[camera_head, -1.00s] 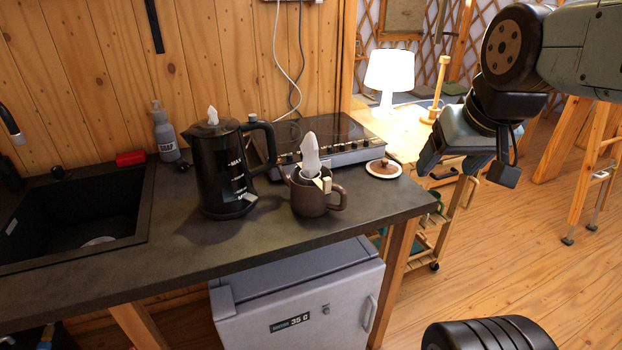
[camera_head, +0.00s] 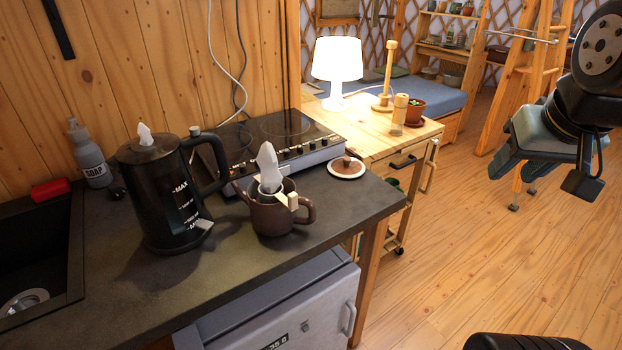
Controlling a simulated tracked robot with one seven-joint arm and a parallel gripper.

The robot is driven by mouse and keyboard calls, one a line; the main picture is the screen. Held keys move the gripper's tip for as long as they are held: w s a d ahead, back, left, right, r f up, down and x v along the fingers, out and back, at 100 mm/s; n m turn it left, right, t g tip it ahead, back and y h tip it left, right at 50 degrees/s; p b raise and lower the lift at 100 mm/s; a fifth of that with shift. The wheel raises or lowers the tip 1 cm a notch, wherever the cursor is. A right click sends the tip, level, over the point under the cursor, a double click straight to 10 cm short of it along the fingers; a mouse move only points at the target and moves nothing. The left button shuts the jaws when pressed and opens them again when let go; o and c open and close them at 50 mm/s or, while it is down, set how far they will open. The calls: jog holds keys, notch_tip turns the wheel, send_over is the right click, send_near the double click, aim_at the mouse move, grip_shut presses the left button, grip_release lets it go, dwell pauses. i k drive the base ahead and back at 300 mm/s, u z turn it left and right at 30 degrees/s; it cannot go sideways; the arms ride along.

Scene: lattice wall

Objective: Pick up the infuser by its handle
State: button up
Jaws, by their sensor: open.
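The infuser (camera_head: 271,187) sits in the mouth of a brown teapot (camera_head: 274,220) on the dark counter. Its pale handle (camera_head: 291,202) sticks out over the teapot's rim on the right. A white plume, like steam, rises in front of its upper part, and its lower part is hidden inside the pot. My gripper (camera_head: 541,176) is open and empty at the upper right, over the wooden floor, well to the right of the teapot and apart from it.
A tall black kettle (camera_head: 163,198) stands left of the teapot. A wooden cart (camera_head: 392,143) with a lit lamp (camera_head: 337,66) stands beyond the counter. The counter (camera_head: 270,262) in front of the teapot is clear.

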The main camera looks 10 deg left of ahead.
aim_at(290, 202)
jog(key=u, duration=1.3)
jog(key=i, duration=0.15)
jog(key=z, duration=2.1)
jog(key=k, duration=1.55)
jog(key=z, duration=1)
jog(key=k, duration=0.3)
jog(key=u, duration=2.3)
jog(key=k, duration=0.45)
jog(key=z, duration=0.4)
jog(key=i, duration=0.9)
jog(key=u, duration=0.15)
